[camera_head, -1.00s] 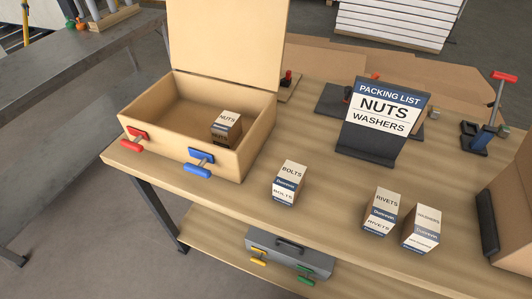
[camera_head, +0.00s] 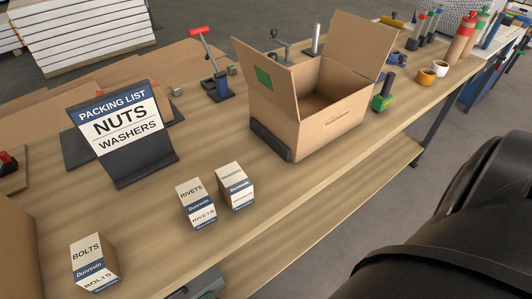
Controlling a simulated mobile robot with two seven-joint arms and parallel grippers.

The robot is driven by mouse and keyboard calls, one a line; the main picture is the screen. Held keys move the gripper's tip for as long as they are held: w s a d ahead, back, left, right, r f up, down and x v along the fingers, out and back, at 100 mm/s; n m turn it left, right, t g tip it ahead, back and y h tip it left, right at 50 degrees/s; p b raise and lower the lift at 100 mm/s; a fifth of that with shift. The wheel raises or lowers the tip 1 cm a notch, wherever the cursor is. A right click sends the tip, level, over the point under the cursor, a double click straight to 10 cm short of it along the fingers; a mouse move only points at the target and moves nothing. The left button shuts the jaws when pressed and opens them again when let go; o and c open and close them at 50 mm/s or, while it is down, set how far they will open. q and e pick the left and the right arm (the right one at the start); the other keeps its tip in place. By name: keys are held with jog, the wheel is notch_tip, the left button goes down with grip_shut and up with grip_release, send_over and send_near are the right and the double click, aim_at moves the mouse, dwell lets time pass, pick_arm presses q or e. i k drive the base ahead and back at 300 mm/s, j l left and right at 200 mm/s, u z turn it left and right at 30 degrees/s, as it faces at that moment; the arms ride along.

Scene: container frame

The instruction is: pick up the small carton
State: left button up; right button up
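Three small cartons stand on the wooden workbench. One marked BOLTS (camera_head: 95,263) is at the lower left. One marked RIVETS (camera_head: 196,203) is near the middle, by the front edge. A third carton (camera_head: 235,186) stands close to its right; its label is too small to read surely. A packing list sign (camera_head: 122,130) reading NUTS and WASHERS stands behind them. Neither of my grippers is in view; a dark part of my own body fills the lower right.
An open cardboard box (camera_head: 330,132) with raised flaps stands right of the cartons. A red-handled clamp (camera_head: 216,82) stands behind. A tan box wall (camera_head: 18,262) shows at the left edge. Cups (camera_head: 427,76) and bottles (camera_head: 464,45) are at the far right. The bench front between cartons and open box is clear.

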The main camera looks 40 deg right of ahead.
aim_at(237, 190)
jog(key=i+z, duration=0.2)
jog(key=z, duration=0.8)
jog(key=k+z, duration=0.1)
